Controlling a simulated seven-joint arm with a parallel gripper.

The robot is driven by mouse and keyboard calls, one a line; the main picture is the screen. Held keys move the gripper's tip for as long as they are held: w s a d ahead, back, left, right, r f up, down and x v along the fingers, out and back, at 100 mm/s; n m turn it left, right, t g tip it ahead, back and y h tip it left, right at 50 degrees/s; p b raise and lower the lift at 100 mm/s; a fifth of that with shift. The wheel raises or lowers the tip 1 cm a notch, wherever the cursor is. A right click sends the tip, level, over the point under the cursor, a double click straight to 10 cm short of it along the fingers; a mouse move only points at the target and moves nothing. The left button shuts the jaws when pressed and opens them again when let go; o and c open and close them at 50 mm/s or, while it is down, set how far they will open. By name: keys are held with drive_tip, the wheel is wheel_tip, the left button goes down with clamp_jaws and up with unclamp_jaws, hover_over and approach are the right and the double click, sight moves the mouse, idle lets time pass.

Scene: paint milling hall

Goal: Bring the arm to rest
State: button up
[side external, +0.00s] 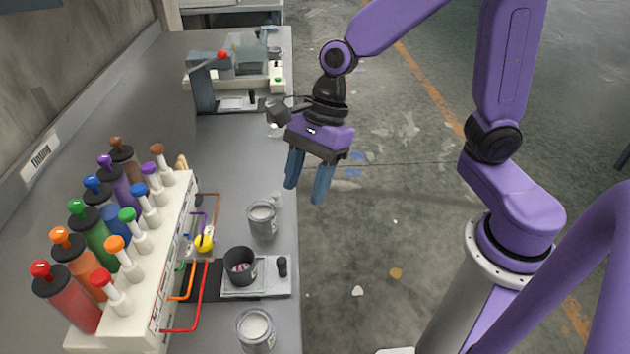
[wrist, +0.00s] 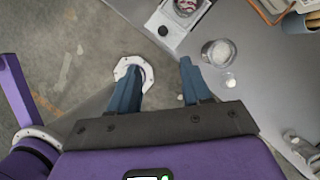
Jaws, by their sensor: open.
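My gripper (side external: 306,193) hangs with its blue fingers pointing down, apart and with nothing between them. In the side view it appears just right of the grey bench's (side external: 235,160) edge, above the concrete floor. In the wrist view the two fingers of my gripper (wrist: 159,68) stand well apart, with floor and the bench edge behind them. My purple arm is bent and reaches over from its column on the right.
A dark cup (side external: 240,275) sits on a scale (side external: 275,287). Grey cans (side external: 262,222) stand near the bench edge, one of them in front (side external: 255,331). A rack (side external: 165,240) of coloured bottles stands left. A lever machine (side external: 203,90) stands at the back. Open floor (side external: 400,250) lies right.

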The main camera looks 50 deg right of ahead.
drive_tip(key=s+d+n+h, duration=0.2)
drive_tip(key=s+d+n, duration=0.4)
drive_tip(key=n, duration=0.9)
drive_tip(key=s+d+n+h, duration=0.2)
drive_tip(key=s+d+n, duration=0.4)
drive_tip(key=n, duration=0.8)
drive_tip(key=s, duration=0.3)
drive_tip(key=shift+d+r+n, duration=0.3)
drive_tip(key=shift+d+n, duration=0.05)
drive_tip(key=shift+n, duration=0.05)
